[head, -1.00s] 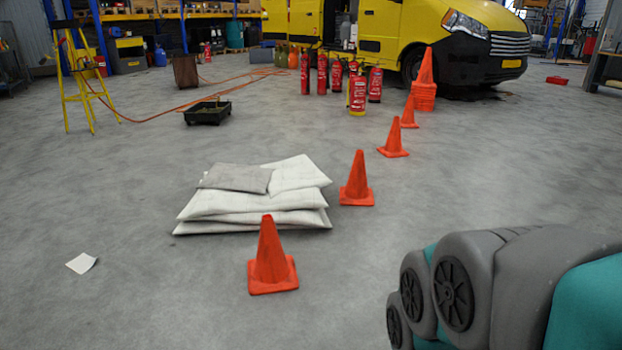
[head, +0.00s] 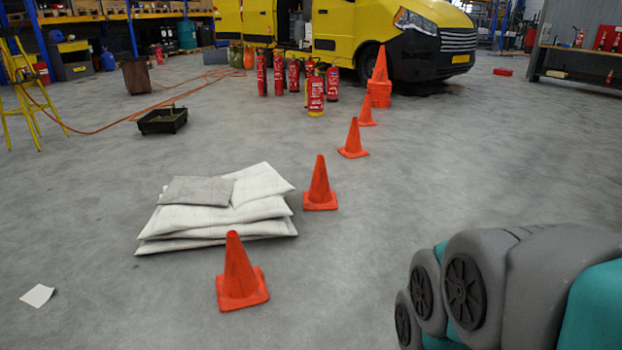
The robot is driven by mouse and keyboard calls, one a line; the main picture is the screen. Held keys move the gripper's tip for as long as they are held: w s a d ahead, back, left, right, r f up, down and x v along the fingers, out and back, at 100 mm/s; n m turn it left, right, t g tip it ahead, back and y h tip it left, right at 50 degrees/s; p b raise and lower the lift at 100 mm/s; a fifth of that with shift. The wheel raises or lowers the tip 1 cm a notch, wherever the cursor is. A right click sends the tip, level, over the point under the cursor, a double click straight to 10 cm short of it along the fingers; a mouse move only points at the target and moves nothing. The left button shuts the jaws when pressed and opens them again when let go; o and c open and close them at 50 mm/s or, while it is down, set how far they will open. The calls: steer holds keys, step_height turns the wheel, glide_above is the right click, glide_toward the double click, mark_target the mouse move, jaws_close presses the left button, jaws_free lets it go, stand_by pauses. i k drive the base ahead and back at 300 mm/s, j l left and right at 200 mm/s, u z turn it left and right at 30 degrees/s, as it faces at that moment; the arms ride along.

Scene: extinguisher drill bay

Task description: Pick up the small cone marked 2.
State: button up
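Several orange cones stand in a line on the floor in the head view. The nearest cone (head: 240,277) is in front of a pile of pale sacks. A second cone (head: 320,188) stands just right of the pile, a third (head: 353,141) behind it and a fourth (head: 366,112) farther back. I can read no number on any of them, so I cannot tell which is marked 2. All stand upright. My folded arm shows at the lower right, but my gripper is not in view.
The pale sacks (head: 212,217) lie left of the cones. A stack of cones (head: 379,85) stands by the yellow van (head: 345,35). Red extinguishers (head: 278,75) group before the van. A black tray (head: 163,121) and orange hose lie left. The floor at right is open.

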mark_target(320, 196)
steer(key=i+u, duration=0.1)
steer(key=u, duration=0.3)
steer(key=i+l+u, duration=0.1)
steer(key=u, duration=0.3)
steer(key=i+l+u, duration=0.15)
steer(key=l, duration=0.2)
steer(key=i+l+u, duration=0.15)
steer(key=l, duration=0.25)
steer(key=i+l+u, duration=0.15)
steer(key=l, duration=0.25)
steer(key=i+l+u, duration=0.15)
steer(key=l, duration=0.25)
steer(key=i+l+u, duration=0.15)
steer(key=l, duration=0.25)
steer(key=l+u, duration=0.1)
steer(key=l, duration=0.35)
steer(key=i+l, duration=0.1)
steer(key=l, duration=0.35)
steer(key=i+l, duration=0.15)
steer(key=l, duration=0.25)
steer(key=i+l, duration=0.1)
steer(key=l, duration=0.35)
steer(key=i+l, duration=0.15)
steer(key=l, duration=0.3)
steer(key=i+l, duration=0.1)
steer(key=l, duration=0.3)
steer(key=i+l, duration=0.1)
steer(key=l, duration=0.35)
steer(key=u, duration=0.05)
